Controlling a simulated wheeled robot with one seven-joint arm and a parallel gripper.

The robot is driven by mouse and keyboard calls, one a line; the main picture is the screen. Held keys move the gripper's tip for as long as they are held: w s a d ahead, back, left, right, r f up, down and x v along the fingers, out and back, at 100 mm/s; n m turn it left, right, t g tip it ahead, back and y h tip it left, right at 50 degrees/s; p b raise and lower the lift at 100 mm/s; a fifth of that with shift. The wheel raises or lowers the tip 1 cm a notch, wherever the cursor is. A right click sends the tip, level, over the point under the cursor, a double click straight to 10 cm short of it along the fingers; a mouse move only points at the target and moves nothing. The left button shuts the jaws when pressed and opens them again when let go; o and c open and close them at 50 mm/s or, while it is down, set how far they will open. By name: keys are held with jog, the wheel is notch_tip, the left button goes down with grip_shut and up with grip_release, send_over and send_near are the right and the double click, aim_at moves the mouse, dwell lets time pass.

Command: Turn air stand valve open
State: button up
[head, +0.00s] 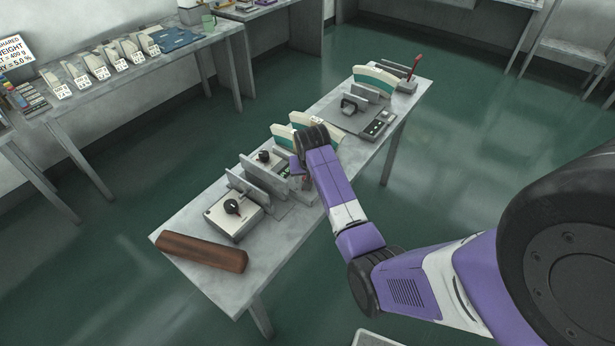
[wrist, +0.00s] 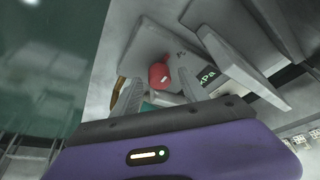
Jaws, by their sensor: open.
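A red valve knob (wrist: 158,75) shows in the wrist view on a grey stand (wrist: 150,45). A small dark display with green "kPa" lettering (wrist: 207,78) sits just right of it. My gripper (wrist: 160,80) is open, with one grey finger on each side of the knob. I cannot tell whether the fingers touch it. Nothing shows the valve's setting clearly. In the head view my purple and white arm reaches over the middle of the long table, and its wrist hides the knob and most of the stand.
The long grey table (head: 180,238) carries a brown bar (head: 202,251), a box with a black knob (head: 232,208), upright grey plates close to my wrist, and a device with a red lever (head: 415,67) at the far end.

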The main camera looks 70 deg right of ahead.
aim_at(309, 193)
jog(key=v, duration=0.7)
jog(key=shift+r+b, duration=0.4)
